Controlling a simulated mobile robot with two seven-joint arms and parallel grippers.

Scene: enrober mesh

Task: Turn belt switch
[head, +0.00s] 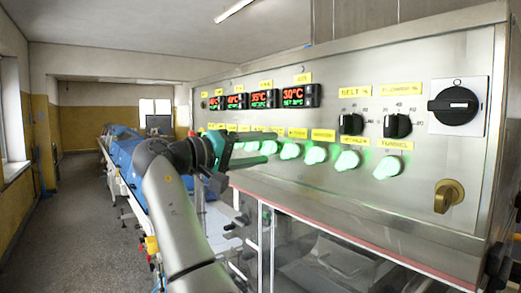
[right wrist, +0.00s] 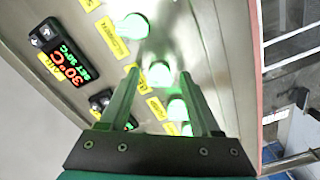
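A row of glowing green switches (head: 315,155) runs along the steel control panel (head: 430,180). Yellow labels sit above them; most are too small to read, so I cannot tell which is the belt switch. A black knob (head: 350,124) has a label reading "BELT %". My right gripper (head: 262,160) is at the panel's left part, close to the switch row. In the right wrist view, my right gripper (right wrist: 158,66) is open, with a green switch (right wrist: 160,74) showing between its fingertips. Nothing is visibly gripped. My left gripper is out of view.
Red and green displays (head: 299,95) sit above the switches. A second black knob (head: 397,125), a large black rotary switch (head: 458,105) and a brass knob (head: 448,196) are farther right. Clear covers and a frame lie below the panel. The floor (head: 85,235) at left is open.

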